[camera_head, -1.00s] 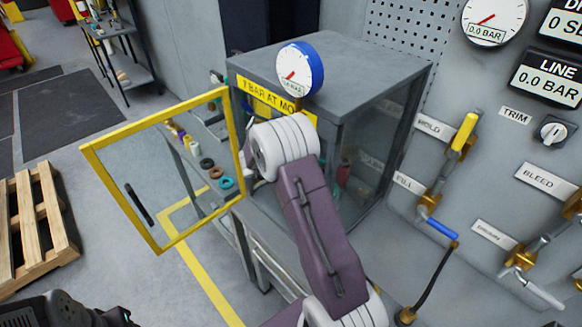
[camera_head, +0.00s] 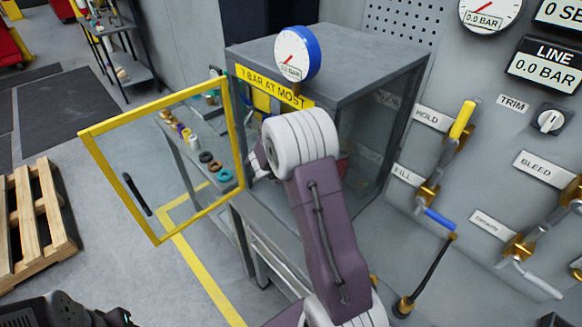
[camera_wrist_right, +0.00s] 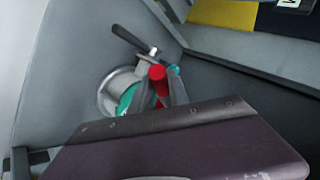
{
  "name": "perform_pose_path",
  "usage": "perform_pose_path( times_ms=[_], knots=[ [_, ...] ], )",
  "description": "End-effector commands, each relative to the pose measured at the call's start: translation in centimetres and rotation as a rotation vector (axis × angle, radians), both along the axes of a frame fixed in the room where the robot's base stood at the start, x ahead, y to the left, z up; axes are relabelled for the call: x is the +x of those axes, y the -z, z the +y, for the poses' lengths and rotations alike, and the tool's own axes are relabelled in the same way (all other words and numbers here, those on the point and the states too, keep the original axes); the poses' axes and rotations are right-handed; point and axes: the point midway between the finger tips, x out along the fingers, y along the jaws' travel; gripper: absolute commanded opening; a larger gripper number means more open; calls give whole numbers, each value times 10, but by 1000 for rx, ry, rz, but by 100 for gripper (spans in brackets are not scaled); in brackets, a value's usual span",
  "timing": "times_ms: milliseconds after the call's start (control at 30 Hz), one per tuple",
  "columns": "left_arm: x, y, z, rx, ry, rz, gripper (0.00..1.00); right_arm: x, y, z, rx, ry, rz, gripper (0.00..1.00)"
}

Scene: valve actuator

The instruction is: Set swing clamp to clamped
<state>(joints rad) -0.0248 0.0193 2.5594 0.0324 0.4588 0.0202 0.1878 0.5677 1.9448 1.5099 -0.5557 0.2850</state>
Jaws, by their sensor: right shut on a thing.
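In the right wrist view, a red handle (camera_wrist_right: 157,84) stands between the grey fingers of my right gripper (camera_wrist_right: 160,92), which is shut on it. Behind it are a round metal fitting (camera_wrist_right: 108,94) with a teal part (camera_wrist_right: 127,98) and a black bar (camera_wrist_right: 130,39) with a silver bolt, which look like the swing clamp. The bar points up and left, away from the handle. In the head view, my right wrist reaches into the open front of the grey cabinet (camera_head: 340,50) and hides the gripper and clamp. My left gripper's fingers are not seen.
The yellow-framed door (camera_head: 160,112) stands open left of my right arm. A gauge (camera_head: 297,53) sits on the cabinet's front top edge. The hold valve lever (camera_head: 463,119) and other valves are on the panel at right. A pallet (camera_head: 32,215) lies on the floor at left.

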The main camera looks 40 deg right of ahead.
Motion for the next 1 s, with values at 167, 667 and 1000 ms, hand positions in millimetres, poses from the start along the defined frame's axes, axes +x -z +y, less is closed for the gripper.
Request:
perform_pose_path(
  times_ms=[167,667,1000],
  knots=[
    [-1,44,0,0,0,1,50,-29,9,1,-2,-141,-5,0],
    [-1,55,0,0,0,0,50,-49,3,4,-1,-243,6,0],
    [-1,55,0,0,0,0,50,-49,3,4,-1,-242,4,43]
  ],
)
